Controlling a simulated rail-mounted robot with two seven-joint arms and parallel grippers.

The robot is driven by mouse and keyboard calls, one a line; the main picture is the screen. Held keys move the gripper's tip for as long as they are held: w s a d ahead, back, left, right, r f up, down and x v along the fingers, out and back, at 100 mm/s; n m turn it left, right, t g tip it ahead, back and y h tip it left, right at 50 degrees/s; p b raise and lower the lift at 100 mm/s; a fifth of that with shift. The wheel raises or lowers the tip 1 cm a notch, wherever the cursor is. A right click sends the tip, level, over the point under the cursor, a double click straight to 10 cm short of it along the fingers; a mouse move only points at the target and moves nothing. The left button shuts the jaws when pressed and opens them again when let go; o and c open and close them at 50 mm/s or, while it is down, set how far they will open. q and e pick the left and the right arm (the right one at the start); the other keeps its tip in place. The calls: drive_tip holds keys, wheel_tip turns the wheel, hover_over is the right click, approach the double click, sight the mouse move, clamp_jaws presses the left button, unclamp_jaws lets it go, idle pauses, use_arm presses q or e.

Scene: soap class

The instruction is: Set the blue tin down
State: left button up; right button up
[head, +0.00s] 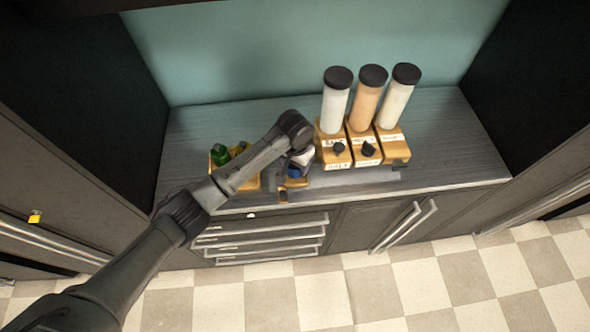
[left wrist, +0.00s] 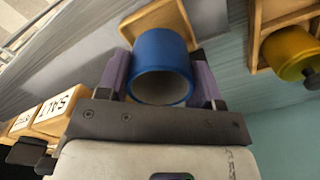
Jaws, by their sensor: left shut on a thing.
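The blue tin (left wrist: 163,50) is between the two purple-grey fingers of my left gripper (left wrist: 162,82), which is shut on it. Its open, hollow end faces the wrist camera. In the head view a small blue part of the tin (head: 294,172) shows under my left gripper (head: 293,177), low over the counter's front part; the rest is hidden by my wrist. A small wooden piece (left wrist: 157,18) lies just beyond the tin and also shows in the head view (head: 293,184). I cannot tell whether the tin touches it. My right gripper is not in view.
Three tall dispensers (head: 366,98) on labelled wooden bases stand close to the right of my left gripper. A wooden crate (head: 250,185) with green-capped containers (head: 220,154) stands to its left. The grey counter (head: 440,130) is clear at the far right.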

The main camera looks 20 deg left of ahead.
sight(295, 171)
use_arm(q)
drive_tip(key=shift+f, duration=2)
drive_tip(key=shift+f, duration=0.15)
drive_tip(key=o, duration=1)
drive_tip(key=shift+o, duration=0.2)
wheel_tip(295, 171, up, 12)
drive_tip(key=shift+p, duration=0.3)
